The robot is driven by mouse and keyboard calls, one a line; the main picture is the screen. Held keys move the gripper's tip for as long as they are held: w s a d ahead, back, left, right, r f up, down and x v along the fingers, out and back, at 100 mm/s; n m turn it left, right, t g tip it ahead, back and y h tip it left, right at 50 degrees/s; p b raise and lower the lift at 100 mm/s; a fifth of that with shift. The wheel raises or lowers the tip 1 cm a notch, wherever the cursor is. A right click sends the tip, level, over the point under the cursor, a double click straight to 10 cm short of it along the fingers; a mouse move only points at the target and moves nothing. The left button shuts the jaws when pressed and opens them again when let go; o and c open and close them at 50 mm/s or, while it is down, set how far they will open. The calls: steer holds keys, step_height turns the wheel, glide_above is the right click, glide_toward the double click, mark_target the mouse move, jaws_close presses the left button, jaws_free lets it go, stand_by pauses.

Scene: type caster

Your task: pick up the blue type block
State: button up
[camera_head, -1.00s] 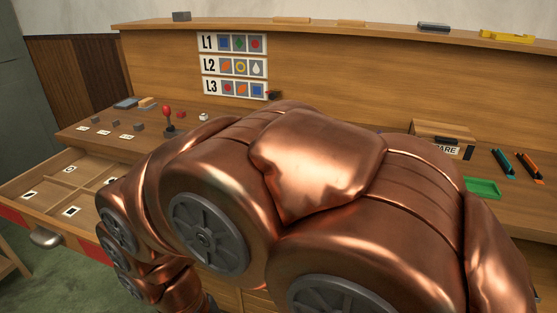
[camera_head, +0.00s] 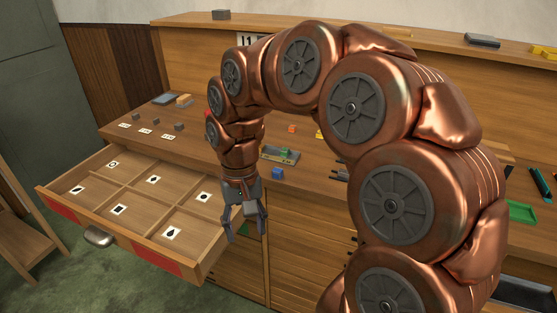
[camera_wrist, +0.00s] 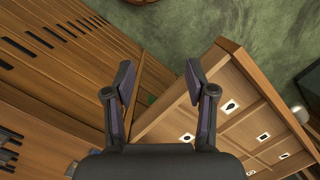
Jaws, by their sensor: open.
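A small blue block (camera_head: 249,173) sits near the desk's front edge in the head view, just behind and above my gripper in the picture. My gripper (camera_head: 246,226) is open and empty. It points down in front of the desk, beside the right side of the open drawer. In the wrist view the open fingers (camera_wrist: 160,78) have nothing between them, and the blue block does not show there.
The open drawer (camera_head: 75,206) has several compartments with symbol cards and juts out at the left. A small tray (camera_head: 280,156) with a green piece lies behind the blue block. A green tray (camera_head: 521,212) is at the right.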

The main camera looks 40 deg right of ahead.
steer(key=w+d+r+m+p, duration=0.4)
steer(key=w+d+r+p, duration=0.2)
steer(key=w+d, duration=0.4)
steer(key=m+t+p, duration=0.1)
steer(key=m+p, duration=0.2)
steer(key=m, duration=0.2)
glide_above(277, 170)
steer(key=d, duration=0.1)
steer(key=shift+y, duration=0.3)
steer(key=shift+a+f+p, duration=0.2)
steer(key=shift+f+p, duration=0.6)
steer(key=shift+f, duration=1.05)
steer(key=shift+a+f+p, duration=0.2)
steer(key=shift+f+p, duration=0.55)
steer(key=shift+f, duration=1.1)
jaws_close()
